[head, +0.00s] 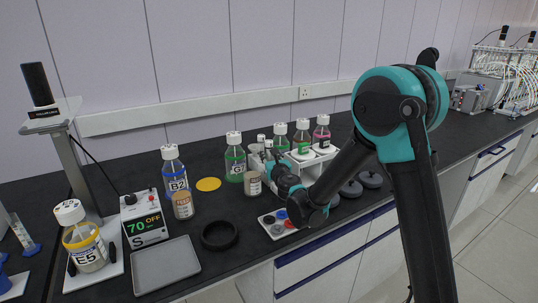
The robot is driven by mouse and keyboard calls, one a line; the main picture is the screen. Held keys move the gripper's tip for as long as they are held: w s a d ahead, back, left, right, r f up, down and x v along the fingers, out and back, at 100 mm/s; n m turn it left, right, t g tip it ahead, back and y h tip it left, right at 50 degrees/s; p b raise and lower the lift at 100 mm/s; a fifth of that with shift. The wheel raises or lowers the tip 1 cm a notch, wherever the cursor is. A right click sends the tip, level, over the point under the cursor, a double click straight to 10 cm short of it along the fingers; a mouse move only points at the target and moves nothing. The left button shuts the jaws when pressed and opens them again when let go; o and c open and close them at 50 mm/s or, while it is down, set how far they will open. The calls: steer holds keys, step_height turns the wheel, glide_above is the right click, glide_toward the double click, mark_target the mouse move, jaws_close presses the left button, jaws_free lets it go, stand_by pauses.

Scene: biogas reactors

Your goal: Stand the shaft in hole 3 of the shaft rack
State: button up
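My arm reaches over the black bench from the right. My gripper (262,160) is small and partly hidden among bottles and jars near the middle of the bench, and I cannot tell whether its fingers are open or shut. I cannot make out a shaft in or near it. A white rack-like block (322,158) stands just right of the gripper, partly hidden by my arm, with bottles at it. No hole numbers are readable, so I cannot tell whether it is the shaft rack.
A heater unit (145,227) and bottle E5 (85,247) stand farther left. Dark round pieces (370,179) lie right.

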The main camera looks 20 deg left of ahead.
steer(key=shift+o, duration=0.6)
steer(key=v, duration=1.2)
step_height(320, 180, up, 6)
stand_by(0.4)
steer(key=shift+d, duration=0.1)
